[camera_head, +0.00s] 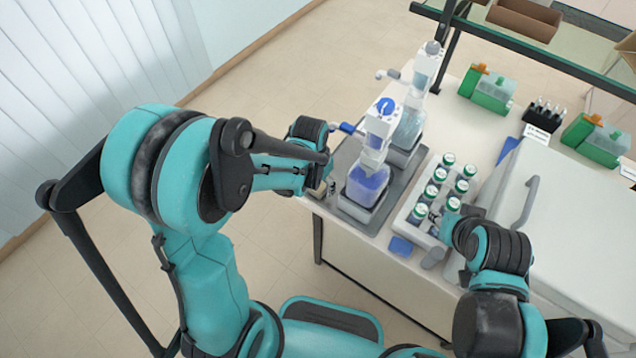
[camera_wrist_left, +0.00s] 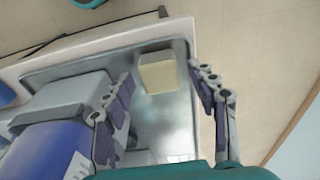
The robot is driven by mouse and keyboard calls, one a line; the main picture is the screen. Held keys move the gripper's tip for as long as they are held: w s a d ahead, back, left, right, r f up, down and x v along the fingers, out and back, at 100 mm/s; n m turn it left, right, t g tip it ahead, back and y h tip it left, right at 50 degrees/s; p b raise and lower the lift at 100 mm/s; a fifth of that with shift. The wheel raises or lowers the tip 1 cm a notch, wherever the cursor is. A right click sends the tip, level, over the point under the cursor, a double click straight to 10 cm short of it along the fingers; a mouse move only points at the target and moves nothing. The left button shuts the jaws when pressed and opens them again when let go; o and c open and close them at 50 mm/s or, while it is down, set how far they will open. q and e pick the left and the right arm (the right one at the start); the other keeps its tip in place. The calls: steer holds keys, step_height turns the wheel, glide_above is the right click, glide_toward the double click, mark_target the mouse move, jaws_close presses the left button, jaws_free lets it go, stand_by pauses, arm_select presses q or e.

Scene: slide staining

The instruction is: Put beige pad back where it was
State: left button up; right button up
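The beige pad (camera_wrist_left: 158,72) is a small block lying at the end of the grey metal tray (camera_wrist_left: 165,118) in the left wrist view. My left gripper (camera_wrist_left: 160,82) is open, with one finger on each side of the pad and a gap to both. In the head view my left gripper (camera_head: 322,186) is at the left end of the tray, and the arm largely hides the pad there. My right gripper (camera_head: 445,232) is beside the rack of vials; its fingers are not clear enough to judge.
A bottle with blue liquid (camera_head: 368,180) stands on the tray close to my left gripper. A second bottle (camera_head: 408,128) stands behind it. The vial rack (camera_head: 408,222) holds several green-capped vials. A blue pad (camera_head: 400,246) lies near the table's front edge.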

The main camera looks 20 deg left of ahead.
mark_target(315, 190)
arm_select(q)
steer(key=shift+r, duration=0.25)
step_height(315, 190, up, 11)
steer(key=s+p, duration=0.1)
steer(key=p, duration=0.3)
steer(key=s+a+r+n+t, duration=0.4)
steer(key=s+r+t, duration=0.1)
steer(key=s+r, duration=0.3)
steer(key=shift+s+a+t, duration=0.35)
steer(key=shift+s+t, duration=0.05)
steer(key=shift+s, duration=0.2)
